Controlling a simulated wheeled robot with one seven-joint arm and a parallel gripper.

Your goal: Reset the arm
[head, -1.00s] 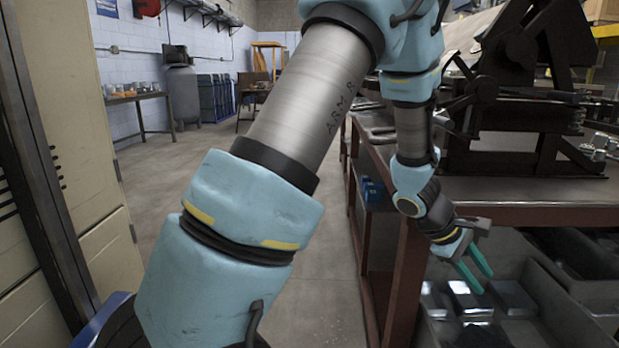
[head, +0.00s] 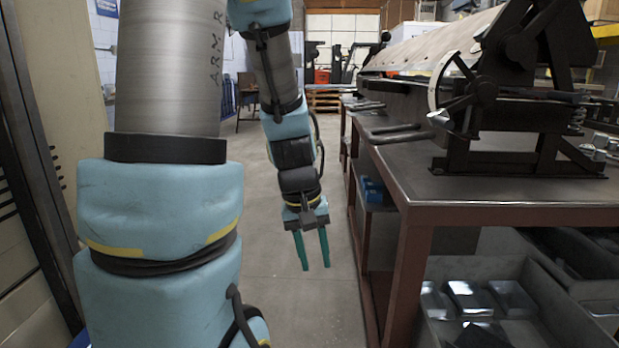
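My gripper (head: 315,266) hangs in the middle of the head view with its two green fingers pointing down. The fingers are apart and nothing is between them. It is over the open floor, left of the red-brown workbench (head: 404,272) and apart from it. My light blue arm fills the left part of the view and folds down to the gripper.
The workbench carries a dark metal machine (head: 520,95). A grey bin (head: 547,325) with several shiny metal pieces (head: 470,298) and a blue item (head: 372,190) are on its lower level. A beige cabinet (head: 60,90) stands at left. The aisle floor (head: 275,245) is clear.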

